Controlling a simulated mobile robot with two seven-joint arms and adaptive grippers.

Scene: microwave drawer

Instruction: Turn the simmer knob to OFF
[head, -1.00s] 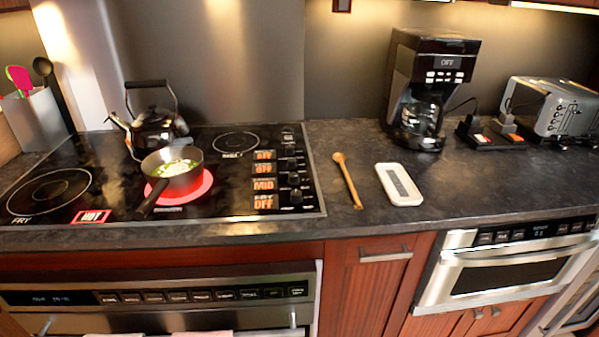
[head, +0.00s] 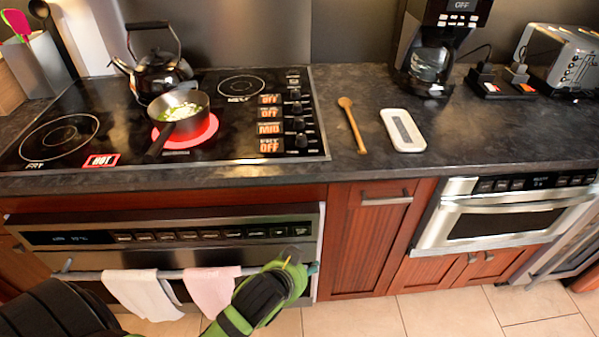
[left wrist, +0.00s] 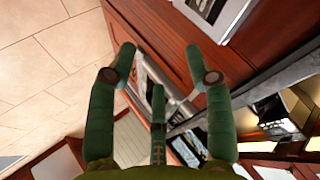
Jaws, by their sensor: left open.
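The black cooktop (head: 225,140) has a column of black knobs along its right side. The third knob from the back (head: 299,124) stands beside an orange display reading MID (head: 269,128); the other displays read OFF. A pan (head: 181,112) with pale and green food sits on a glowing red burner (head: 206,133). My left gripper (head: 291,262) is low in front of the oven, below the counter edge and well below the knobs. The left wrist view shows its green fingers (left wrist: 160,58) spread apart with nothing between them. My right gripper is not in view.
A black kettle (head: 158,72) stands behind the pan. A wooden spoon (head: 352,124) and a white spoon rest (head: 402,130) lie right of the cooktop. The oven's towel bar (head: 88,274) with hanging towels (head: 145,294) is beside my left arm.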

